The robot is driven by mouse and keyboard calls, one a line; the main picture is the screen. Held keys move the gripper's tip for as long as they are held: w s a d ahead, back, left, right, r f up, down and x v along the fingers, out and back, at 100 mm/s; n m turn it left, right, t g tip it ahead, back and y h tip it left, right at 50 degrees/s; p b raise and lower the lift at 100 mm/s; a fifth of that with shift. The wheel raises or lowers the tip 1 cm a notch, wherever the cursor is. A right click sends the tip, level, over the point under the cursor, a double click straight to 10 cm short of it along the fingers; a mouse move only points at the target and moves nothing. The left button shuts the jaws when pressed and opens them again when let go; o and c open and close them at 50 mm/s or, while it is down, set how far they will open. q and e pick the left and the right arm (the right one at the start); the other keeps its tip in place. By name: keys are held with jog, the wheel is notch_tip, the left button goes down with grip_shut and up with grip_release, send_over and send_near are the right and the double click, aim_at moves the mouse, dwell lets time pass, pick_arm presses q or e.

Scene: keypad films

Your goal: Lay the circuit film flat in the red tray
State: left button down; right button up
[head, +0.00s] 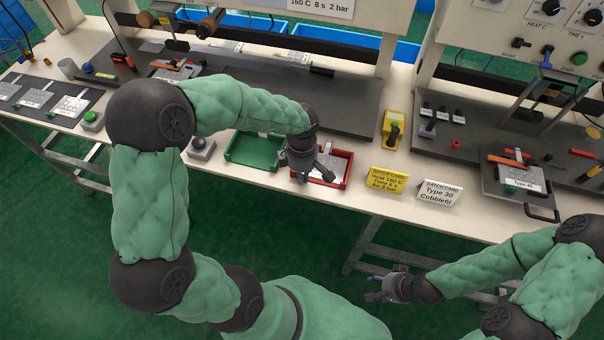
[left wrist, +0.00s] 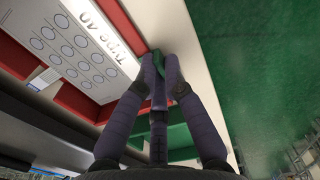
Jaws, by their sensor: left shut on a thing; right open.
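The circuit film (left wrist: 78,42), a pale sheet with rows of circles and a "Type 40" label, is inside the red tray (left wrist: 133,32) in the left wrist view. In the head view only part of the film (head: 332,160) shows in the red tray (head: 346,170), behind my gripper. My left gripper (head: 314,174) is over the tray's front left part. Its fingertips (left wrist: 158,72) are shut on a small green piece at the film's edge, by the tray wall. I cannot tell whether the film rests fully flat. My right gripper (head: 378,288) is open and empty, off the table's front.
A green tray (head: 231,158) stands just left of the red tray. A yellow batch card (head: 386,180) and a white batch card (head: 438,193) stand to its right. A press with another plate (head: 518,178) is at the right. The table's front edge is close.

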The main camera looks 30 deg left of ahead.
pick_arm(q)
jog(key=c, duration=1.3)
grip_release()
jog(key=shift+o, duration=0.2)
jog(key=shift+r, duration=0.1)
jog(key=shift+r, duration=0.2)
notch_tip(320, 180, up, 11)
jog(key=shift+r, duration=0.2)
jog(key=shift+d, duration=0.1)
